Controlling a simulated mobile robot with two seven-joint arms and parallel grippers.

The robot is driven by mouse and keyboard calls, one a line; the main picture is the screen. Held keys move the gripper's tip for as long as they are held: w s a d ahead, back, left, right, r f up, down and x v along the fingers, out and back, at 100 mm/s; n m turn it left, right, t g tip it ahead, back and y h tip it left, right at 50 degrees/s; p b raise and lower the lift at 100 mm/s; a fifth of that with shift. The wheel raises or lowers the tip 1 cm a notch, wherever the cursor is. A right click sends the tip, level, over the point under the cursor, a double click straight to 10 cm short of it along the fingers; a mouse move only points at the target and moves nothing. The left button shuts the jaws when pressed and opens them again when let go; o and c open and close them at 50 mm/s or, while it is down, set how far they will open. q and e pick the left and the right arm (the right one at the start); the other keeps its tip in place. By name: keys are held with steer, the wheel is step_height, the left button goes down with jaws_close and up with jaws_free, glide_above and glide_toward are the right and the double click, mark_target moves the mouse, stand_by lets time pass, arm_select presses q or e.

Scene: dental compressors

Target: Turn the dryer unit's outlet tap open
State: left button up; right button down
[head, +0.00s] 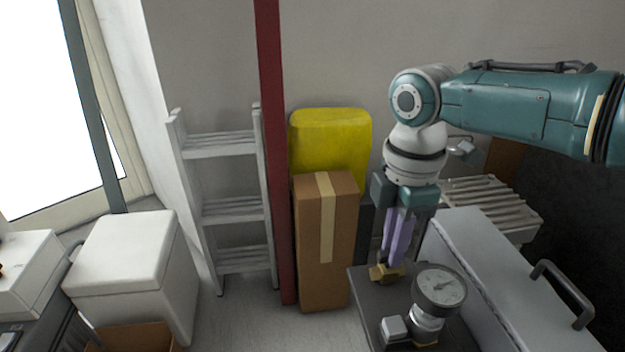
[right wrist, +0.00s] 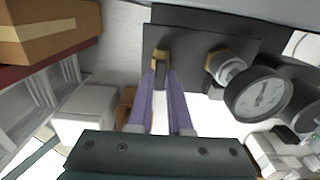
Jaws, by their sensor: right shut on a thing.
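The dryer unit (head: 362,300) shows as a dark grey block at the lower right in the head view, and as a dark plate at the top of the right wrist view (right wrist: 210,35). Its brass outlet tap (head: 378,274) is at the block's far left corner; in the right wrist view the brass body (right wrist: 161,54) shows just beyond my fingertips. My right gripper (head: 391,260) points down with its purple fingers at the tap. It is shut on the tap's dark handle (right wrist: 158,72), which the fingers partly hide. My left gripper is in neither view.
A round pressure gauge (head: 439,290) stands close right of the tap. A grey housing with a black handle (head: 562,293) is further right. A taped cardboard box (head: 311,245), a yellow case (head: 330,140) and a red post (head: 273,150) stand behind to the left.

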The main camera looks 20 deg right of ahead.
steer(key=shift+r, duration=0.1)
steer(key=c, duration=0.8)
jaws_free()
steer(key=shift+c, duration=0.2)
step_height(320, 180, up, 10)
steer(key=p, duration=0.3)
steer(key=shift+p, duration=0.3)
